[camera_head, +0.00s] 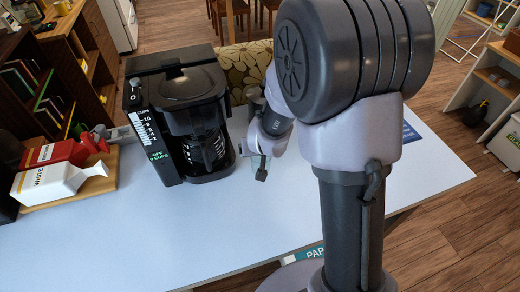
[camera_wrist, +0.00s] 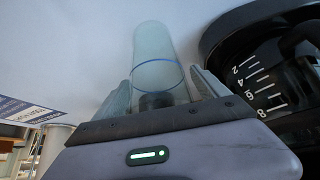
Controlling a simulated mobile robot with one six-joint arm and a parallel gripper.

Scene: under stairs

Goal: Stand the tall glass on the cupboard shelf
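The tall glass (camera_wrist: 157,50) is pale and see-through, with a thin blue line around it. In the wrist view it lies between the two fingers of my gripper (camera_wrist: 160,88). The fingers flank its near part closely, but I cannot tell whether both press on it. In the head view my gripper (camera_head: 261,166) is low over the white table, just right of the coffee machine; my arm partly hides it. Only a faint, pale part of the glass shows there. The cupboard shelf of the task cannot be made out for certain.
A black coffee machine (camera_head: 180,115) stands close left of my gripper. A red carton (camera_head: 62,152) and a white carton (camera_head: 50,184) lie on a wooden board at the table's left. The front of the white table (camera_head: 190,235) is clear. A bookshelf stands behind, left.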

